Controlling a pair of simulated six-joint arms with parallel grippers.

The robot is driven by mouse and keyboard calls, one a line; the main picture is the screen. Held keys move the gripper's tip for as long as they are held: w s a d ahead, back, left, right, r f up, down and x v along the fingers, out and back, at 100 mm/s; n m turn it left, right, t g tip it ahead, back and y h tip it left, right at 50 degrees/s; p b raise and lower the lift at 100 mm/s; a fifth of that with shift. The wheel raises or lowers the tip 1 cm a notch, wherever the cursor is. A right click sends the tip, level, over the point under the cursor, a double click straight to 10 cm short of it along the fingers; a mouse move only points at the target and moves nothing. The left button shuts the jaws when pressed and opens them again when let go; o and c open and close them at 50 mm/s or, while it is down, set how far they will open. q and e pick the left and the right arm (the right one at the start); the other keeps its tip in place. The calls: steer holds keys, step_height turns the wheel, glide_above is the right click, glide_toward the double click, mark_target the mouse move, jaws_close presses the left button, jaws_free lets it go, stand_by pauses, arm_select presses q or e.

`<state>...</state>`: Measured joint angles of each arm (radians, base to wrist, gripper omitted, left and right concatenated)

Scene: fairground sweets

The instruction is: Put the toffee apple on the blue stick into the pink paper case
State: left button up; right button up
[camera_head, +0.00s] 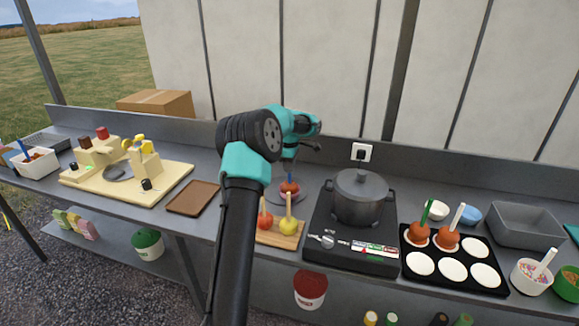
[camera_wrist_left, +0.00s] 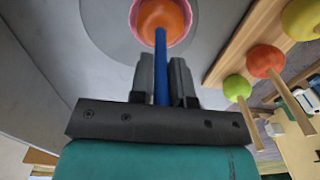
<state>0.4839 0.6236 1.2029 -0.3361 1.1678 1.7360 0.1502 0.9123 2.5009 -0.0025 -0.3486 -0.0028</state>
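The toffee apple (camera_head: 289,188) is orange-brown with a blue stick (camera_wrist_left: 161,70) pointing up; it also shows in the left wrist view (camera_wrist_left: 165,15). A pink paper case (camera_wrist_left: 137,16) rings the apple, over a round grey plate (camera_wrist_left: 100,25). I cannot tell whether the apple rests on the case's floor. My left gripper (camera_wrist_left: 161,75) is above the apple, its two fingers close against either side of the blue stick; it also shows in the head view (camera_head: 291,160). My right gripper is not in view.
A wooden board (camera_head: 267,238) with plain apples on sticks stands in front. A hob with a dark pot (camera_head: 360,197) stands right of the plate. A black tray (camera_head: 453,284) holds two more toffee apples on green and white sticks. A brown tray (camera_head: 193,198) lies left.

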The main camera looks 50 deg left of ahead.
arm_select(q)
steer(key=o, duration=0.5)
steer(key=shift+c, duration=0.2)
steer(key=shift+r, duration=0.15)
step_height(320, 180, up, 17)
stand_by(0.3)
steer(key=shift+r, duration=0.1)
